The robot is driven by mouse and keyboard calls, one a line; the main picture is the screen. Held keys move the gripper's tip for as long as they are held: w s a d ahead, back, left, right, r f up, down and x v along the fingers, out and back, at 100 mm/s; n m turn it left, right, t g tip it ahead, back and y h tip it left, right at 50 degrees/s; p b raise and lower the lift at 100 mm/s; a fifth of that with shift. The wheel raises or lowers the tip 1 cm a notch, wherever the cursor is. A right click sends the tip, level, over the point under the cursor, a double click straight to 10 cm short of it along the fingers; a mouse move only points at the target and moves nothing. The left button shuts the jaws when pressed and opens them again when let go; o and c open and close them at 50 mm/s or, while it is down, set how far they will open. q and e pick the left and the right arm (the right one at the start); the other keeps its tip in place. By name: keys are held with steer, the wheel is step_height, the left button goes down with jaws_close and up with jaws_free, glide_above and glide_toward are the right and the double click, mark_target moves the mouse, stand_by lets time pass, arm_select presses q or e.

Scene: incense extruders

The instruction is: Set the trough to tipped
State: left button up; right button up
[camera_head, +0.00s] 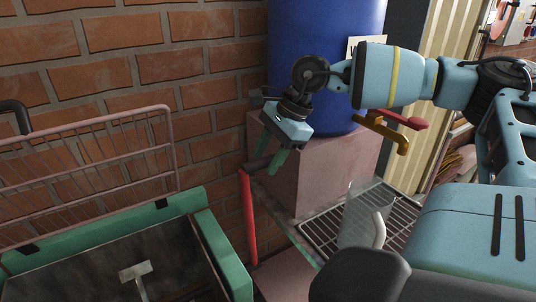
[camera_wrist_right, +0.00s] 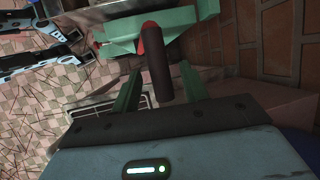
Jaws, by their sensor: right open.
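The trough (camera_head: 222,250) has a green rim and a dark inside, at the lower left of the head view. Its exact tilt is hard to judge. A red lever (camera_head: 249,218) with a dark grip (camera_head: 258,168) stands by its right end. In the right wrist view the dark cylindrical grip (camera_wrist_right: 157,68) points between the two green fingers, with a bit of red behind it. My right gripper (camera_head: 269,158) is open and close to the grip; I see no closed contact. The trough's green edge (camera_wrist_right: 160,17) shows at the top of the wrist view. My left gripper is not in view.
A blue drum (camera_head: 312,75) with a brown tap (camera_head: 392,130) stands on a pinkish block (camera_head: 318,175). A clear jug (camera_head: 362,218) stands on a wire rack (camera_head: 322,222). A wire guard (camera_head: 90,165) rises behind the trough, before a brick wall.

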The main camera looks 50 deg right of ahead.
jaws_close()
stand_by(0.5)
